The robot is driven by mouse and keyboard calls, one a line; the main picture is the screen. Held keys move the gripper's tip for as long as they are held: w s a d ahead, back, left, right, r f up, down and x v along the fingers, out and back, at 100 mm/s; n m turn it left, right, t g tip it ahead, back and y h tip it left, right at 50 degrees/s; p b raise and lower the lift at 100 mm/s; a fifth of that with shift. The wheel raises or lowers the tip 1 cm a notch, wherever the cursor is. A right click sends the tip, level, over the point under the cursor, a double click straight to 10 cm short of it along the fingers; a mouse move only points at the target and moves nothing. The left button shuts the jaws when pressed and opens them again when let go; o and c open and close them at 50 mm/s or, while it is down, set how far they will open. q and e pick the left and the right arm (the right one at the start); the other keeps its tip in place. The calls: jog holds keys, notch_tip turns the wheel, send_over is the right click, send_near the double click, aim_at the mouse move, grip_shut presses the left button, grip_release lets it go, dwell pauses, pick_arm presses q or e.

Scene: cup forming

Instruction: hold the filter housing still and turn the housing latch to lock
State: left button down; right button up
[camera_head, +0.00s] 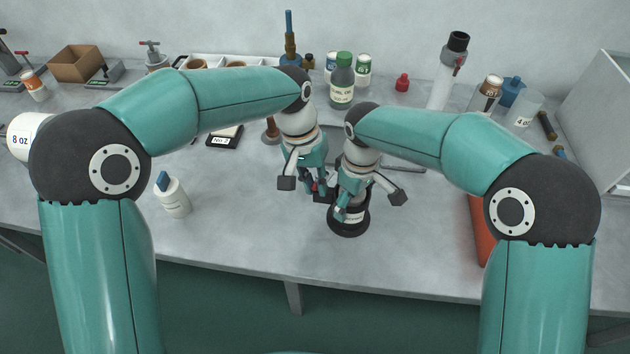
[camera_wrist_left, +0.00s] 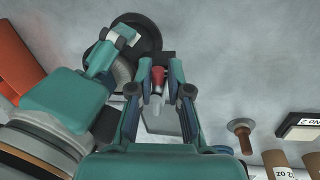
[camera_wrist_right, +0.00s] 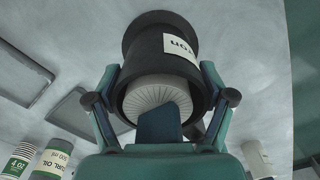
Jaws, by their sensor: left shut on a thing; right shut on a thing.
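The black filter housing (camera_head: 349,226) stands on the bench near its front edge. The right wrist view shows it (camera_wrist_right: 152,42) with a white label and a pale ribbed insert in its open near end. My right gripper (camera_wrist_right: 160,88) has one finger on each side of the housing and is shut on it. My left gripper (camera_wrist_left: 159,75) is beside the housing and shut on the small red-and-grey housing latch (camera_wrist_left: 157,82). In the head view the latch is a small red spot (camera_head: 315,187), mostly hidden by the fingers.
An orange-red object (camera_head: 481,230) lies partly behind my right arm.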

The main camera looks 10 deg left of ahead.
pick_arm(q)
jog(key=shift+w+m, duration=0.15)
jog(key=shift+m, duration=0.45)
jog(key=m, duration=0.2)
jog(key=shift+w+a+m+g, duration=0.15)
jog(key=shift+a+m+g, duration=0.05)
jog(key=shift+m+g, duration=0.1)
pick_arm(e)
jog(key=shift+s, duration=0.1)
pick_arm(q)
jog(key=m, duration=0.4)
jog(key=shift+w+a+m+g+y, duration=0.1)
jog(key=shift+w+m+g+y, duration=0.1)
jog(key=shift+m+g+y, duration=0.15)
pick_arm(e)
jog(key=shift+a, duration=0.1)
jog(key=shift+s, duration=0.1)
pick_arm(q)
jog(key=m, duration=0.2)
jog(key=m+y, duration=0.1)
jog(key=m, duration=0.4)
jog(key=shift+w+m+g+y, duration=0.25)
jog(key=shift+w+m, duration=0.05)
jog(key=shift+m, duration=0.05)
pick_arm(e)
jog(key=shift+a+f, duration=0.1)
pick_arm(q)
jog(key=c, duration=1.1)
grip_release()
jog(key=shift+c, duration=0.2)
